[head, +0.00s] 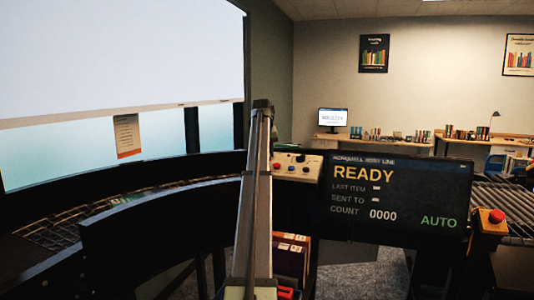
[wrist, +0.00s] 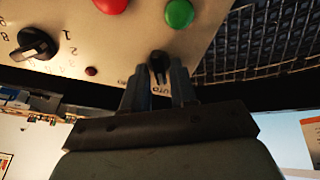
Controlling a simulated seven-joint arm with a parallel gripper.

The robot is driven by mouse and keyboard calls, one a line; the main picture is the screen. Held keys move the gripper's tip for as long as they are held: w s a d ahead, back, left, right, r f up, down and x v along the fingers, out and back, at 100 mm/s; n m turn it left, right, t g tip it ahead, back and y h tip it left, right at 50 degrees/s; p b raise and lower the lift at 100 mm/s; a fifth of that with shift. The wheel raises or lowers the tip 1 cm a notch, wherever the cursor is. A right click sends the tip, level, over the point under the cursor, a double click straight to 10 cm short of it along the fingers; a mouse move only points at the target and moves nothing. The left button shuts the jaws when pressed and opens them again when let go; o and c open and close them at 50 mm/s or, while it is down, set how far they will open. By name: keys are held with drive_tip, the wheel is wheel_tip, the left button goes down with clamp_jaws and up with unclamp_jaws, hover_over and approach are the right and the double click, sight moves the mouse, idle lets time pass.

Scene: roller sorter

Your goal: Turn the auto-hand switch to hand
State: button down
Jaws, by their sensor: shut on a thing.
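The auto-hand switch (wrist: 157,62) is a small black knob on the beige control panel (wrist: 110,50), shown upside down in the wrist view. My gripper (wrist: 158,78) has one finger on each side of the knob and is shut on it. An "AUTO" label shows partly between the fingers; the lettering on the other side is mostly hidden. In the head view the control panel (head: 297,165) stands left of the display, and my arm covers its left part, so the switch and fingertips are hidden there. The display (head: 398,192) reads READY, with AUTO in green.
Beside the switch are a red button (wrist: 110,5), a green button (wrist: 180,13), a black numbered rotary knob (wrist: 35,45) and a small red lamp (wrist: 91,71). A red stop button (head: 495,216) sits by the rollers at right. A dark curved guard (head: 150,225) runs at left.

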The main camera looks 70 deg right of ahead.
drive_tip(key=m, duration=0.5)
drive_tip(key=shift+s+m+g, duration=0.1)
drive_tip(key=shift+m+g, duration=0.2)
drive_tip(key=m, duration=0.6)
drive_tip(key=shift+s+g, duration=0.1)
drive_tip(key=shift+g, duration=0.2)
drive_tip(key=c, duration=1.2)
unclamp_jaws()
drive_tip(key=shift+o, duration=0.2)
drive_tip(key=v, duration=1.3)
drive_tip(key=shift+r, duration=0.4)
drive_tip(key=shift+a, duration=0.1)
